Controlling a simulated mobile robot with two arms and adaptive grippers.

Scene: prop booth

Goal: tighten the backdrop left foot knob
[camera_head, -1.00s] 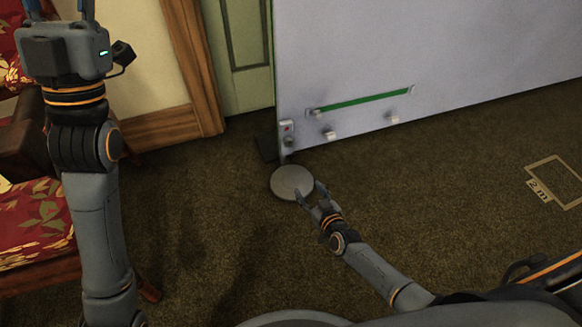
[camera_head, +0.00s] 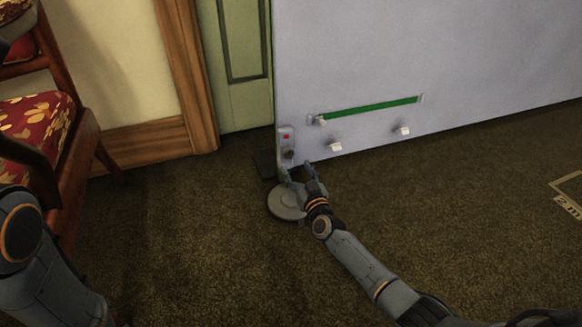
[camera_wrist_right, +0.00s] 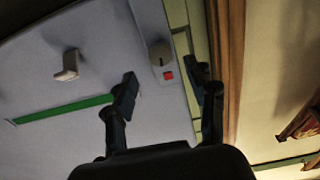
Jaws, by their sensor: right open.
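The backdrop (camera_head: 400,60) is a large pale grey panel standing on the carpet. A small plate at its lower left corner carries a dark round knob (camera_head: 289,154) with a red square (camera_head: 286,136) above it. In the right wrist view the knob (camera_wrist_right: 160,53) lies beyond and between the fingertips, with the red square beside it. My right gripper (camera_head: 296,170) is open and empty just below and in front of the knob, apart from it; its fingers also show in the right wrist view (camera_wrist_right: 164,82). My left gripper is out of view; only its arm shows.
A round grey disc (camera_head: 282,205) lies on the carpet under my right gripper. A green strip (camera_head: 370,109) and white pegs (camera_head: 403,131) are on the backdrop. A red floral chair (camera_head: 45,120) stands at left. Carpet at right is clear, with a floor marking (camera_head: 568,205).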

